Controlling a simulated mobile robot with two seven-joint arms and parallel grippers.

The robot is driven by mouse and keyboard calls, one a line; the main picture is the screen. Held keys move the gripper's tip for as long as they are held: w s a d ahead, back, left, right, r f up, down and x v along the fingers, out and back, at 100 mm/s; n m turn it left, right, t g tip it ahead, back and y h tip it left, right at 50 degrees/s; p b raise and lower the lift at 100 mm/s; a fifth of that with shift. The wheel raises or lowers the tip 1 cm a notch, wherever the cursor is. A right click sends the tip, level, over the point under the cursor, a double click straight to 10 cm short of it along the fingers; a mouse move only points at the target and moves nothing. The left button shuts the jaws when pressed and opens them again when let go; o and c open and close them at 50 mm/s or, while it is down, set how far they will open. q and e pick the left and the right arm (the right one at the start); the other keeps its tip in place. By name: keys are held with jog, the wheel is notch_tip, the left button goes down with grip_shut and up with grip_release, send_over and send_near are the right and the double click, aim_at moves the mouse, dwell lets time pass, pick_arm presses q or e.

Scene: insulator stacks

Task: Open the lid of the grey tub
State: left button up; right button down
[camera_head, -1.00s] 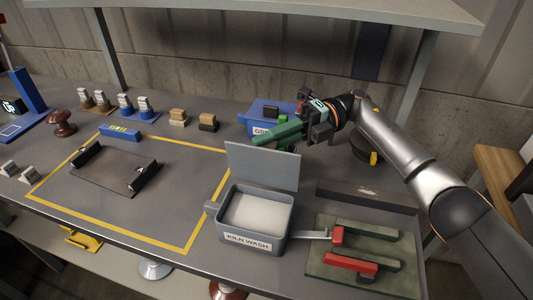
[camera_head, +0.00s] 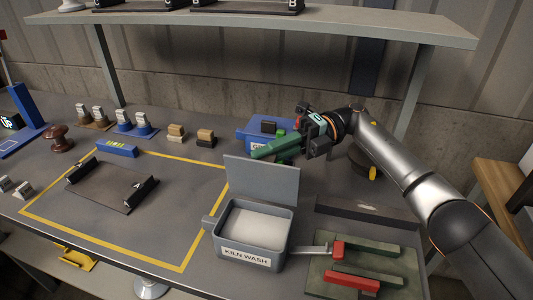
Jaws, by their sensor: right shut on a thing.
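The grey tub (camera_head: 246,256), labelled KILN WASH, stands at the front middle of the bench. Its lid (camera_head: 262,183) stands up, nearly upright, at the back edge, so the tub is open and its pale contents show. A tab sticks out at the tub's left side. My right gripper (camera_head: 287,147) is above and behind the lid, shut on a dark green bar-shaped thing (camera_head: 268,149) that points left. I see a gap between the bar and the lid's top edge in the picture. My left gripper is not in view.
A green mat (camera_head: 400,284) with red-and-green tools lies right of the tub. A blue bin (camera_head: 246,133) stands behind the lid. A yellow-outlined area (camera_head: 192,245) with a dark tray (camera_head: 105,192) is to the left. A shelf (camera_head: 300,22) hangs above the back.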

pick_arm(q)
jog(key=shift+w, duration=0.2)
pick_arm(e)
jog(key=shift+d+f, duration=0.1)
jog(key=shift+f, duration=0.35)
jog(key=c, duration=0.9)
grip_release()
jog(key=shift+r, duration=0.1)
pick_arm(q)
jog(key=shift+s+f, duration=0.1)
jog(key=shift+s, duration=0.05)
pick_arm(e)
jog(key=shift+r, duration=0.1)
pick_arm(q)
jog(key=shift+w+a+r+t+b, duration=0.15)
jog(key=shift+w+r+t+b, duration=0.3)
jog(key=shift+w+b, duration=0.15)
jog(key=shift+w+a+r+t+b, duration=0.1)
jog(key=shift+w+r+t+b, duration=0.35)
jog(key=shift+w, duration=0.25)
pick_arm(e)
jog(key=shift+v, duration=3.7)
